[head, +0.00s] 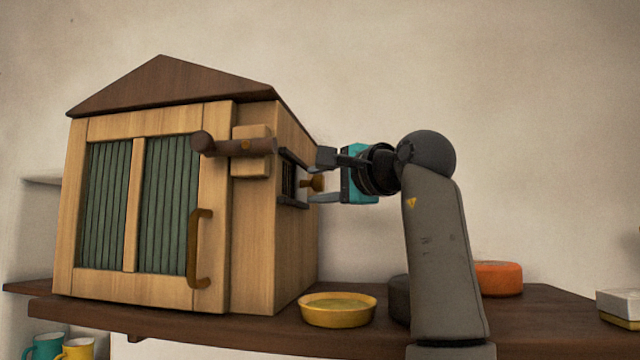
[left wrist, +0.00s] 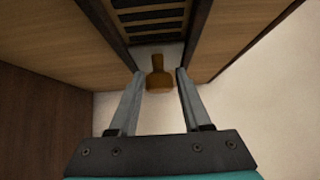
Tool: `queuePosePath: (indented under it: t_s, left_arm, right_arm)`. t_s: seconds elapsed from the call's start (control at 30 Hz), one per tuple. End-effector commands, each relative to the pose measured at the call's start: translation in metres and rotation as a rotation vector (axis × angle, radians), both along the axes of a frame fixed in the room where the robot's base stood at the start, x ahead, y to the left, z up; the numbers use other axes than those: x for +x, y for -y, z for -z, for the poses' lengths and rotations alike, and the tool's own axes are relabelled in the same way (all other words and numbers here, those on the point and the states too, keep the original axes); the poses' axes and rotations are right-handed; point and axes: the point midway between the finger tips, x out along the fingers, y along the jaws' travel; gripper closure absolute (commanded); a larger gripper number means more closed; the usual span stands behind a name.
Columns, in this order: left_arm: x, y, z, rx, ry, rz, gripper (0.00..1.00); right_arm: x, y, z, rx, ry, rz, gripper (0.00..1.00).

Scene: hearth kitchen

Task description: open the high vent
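The high vent (head: 289,180) is a dark-framed, slatted panel on the right side wall of a small wooden house-shaped cabinet (head: 258,240). Its slats also show at the top of the left wrist view (left wrist: 150,18). A brown knob (head: 315,183) sticks out beside the vent; in the left wrist view the knob (left wrist: 159,76) lies between my fingertips. My left gripper (head: 325,178) is open, one finger above and one below the knob in the head view. A gap shows between the knob and each finger in the left wrist view (left wrist: 158,88). My right gripper is in neither view.
The cabinet's front has a brown pull handle (head: 193,250) and a round-ended wooden bar (head: 230,146). A yellow dish (head: 338,310) stands on the shelf (head: 548,312) below my arm. An orange round object (head: 498,278) and a pale box (head: 620,305) stand further right.

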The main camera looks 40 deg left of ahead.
Motion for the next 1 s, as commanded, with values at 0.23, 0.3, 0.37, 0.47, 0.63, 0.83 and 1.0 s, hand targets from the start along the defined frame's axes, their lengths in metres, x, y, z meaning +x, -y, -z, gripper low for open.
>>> queuePosePath:
  t_s: [0.23,0.3,0.37,0.47,0.63,0.83,1.0]
  left_arm:
    - [-0.004,0.020,0.002,0.000,0.000,0.002,0.52]
    - [-0.008,0.034,0.002,0.001,0.002,0.004,0.52]
    - [-0.011,0.048,0.002,0.001,0.001,0.004,0.52]
    - [-0.016,0.073,0.002,0.001,0.001,0.005,0.52]
    - [-0.025,0.110,0.002,0.001,0.000,0.003,0.52]
    - [-0.032,0.138,0.001,0.000,-0.001,0.002,0.52]
    - [-0.034,0.146,0.001,-0.001,0.000,0.001,0.52]
  right_arm:
    - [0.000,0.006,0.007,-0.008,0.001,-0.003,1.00]
    - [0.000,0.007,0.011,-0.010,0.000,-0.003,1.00]
    - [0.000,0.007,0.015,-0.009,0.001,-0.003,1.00]
    - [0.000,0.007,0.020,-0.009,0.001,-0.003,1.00]
    - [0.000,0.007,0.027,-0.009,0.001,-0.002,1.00]
    - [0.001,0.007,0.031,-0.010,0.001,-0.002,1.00]
    - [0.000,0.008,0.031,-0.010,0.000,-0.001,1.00]
